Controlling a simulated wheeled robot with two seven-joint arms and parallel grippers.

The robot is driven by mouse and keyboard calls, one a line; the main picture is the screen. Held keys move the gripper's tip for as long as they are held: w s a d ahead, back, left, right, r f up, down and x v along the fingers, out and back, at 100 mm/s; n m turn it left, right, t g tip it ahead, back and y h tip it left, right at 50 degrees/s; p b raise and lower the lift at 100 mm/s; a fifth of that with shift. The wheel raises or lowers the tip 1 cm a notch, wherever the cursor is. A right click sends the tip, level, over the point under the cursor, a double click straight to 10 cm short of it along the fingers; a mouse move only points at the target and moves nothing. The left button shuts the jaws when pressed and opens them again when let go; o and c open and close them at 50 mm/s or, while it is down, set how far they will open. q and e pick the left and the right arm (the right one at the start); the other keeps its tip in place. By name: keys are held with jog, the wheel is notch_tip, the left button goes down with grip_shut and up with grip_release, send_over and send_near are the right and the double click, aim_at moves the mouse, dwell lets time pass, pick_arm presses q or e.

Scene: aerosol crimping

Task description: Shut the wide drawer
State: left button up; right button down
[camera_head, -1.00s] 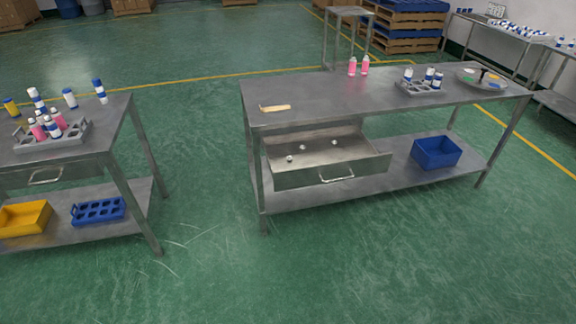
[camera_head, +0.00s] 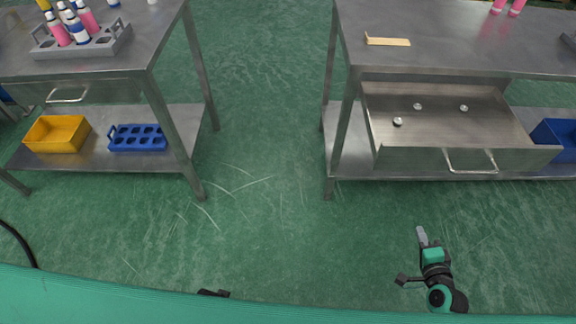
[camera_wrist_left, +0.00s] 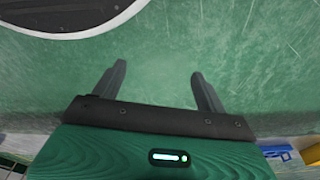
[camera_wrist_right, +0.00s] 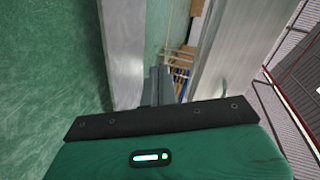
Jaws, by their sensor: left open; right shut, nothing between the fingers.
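The wide drawer (camera_head: 450,125) hangs under the right-hand metal table and is pulled out toward me. Several small round pieces lie inside it, and its front has a bar handle (camera_head: 471,161). My right gripper (camera_head: 421,236) is in front of and below the drawer front, apart from it. Its fingers are shut together and empty, as the right wrist view (camera_wrist_right: 158,85) also shows. My left gripper (camera_wrist_left: 157,72) is open and empty over green floor in the left wrist view. In the head view only a small dark part of it may show at the bottom edge.
A second metal table (camera_head: 165,60) stands left, with a grey bottle rack (camera_head: 110,42) on top and a yellow bin (camera_head: 57,134) and blue rack (camera_head: 138,137) on its shelf. A blue bin (camera_head: 555,138) is right of the drawer. Floor between the tables is clear.

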notch_tip(320, 180, up, 11)
jog(key=m+t+b, duration=0.3)
jog(key=p, duration=0.2)
send_near(420, 160)
jog(key=shift+y, duration=0.4)
jog(key=w, duration=0.5)
jog(key=shift+w+f, duration=0.15)
pick_arm(q)
jog(key=shift+a+f, duration=0.15)
jog(key=shift+f, duration=1.45)
pick_arm(e)
jog(key=shift+w+a+f, duration=0.1)
jog(key=shift+w, duration=0.7)
pick_arm(q)
jog(key=shift+w+r, duration=0.1)
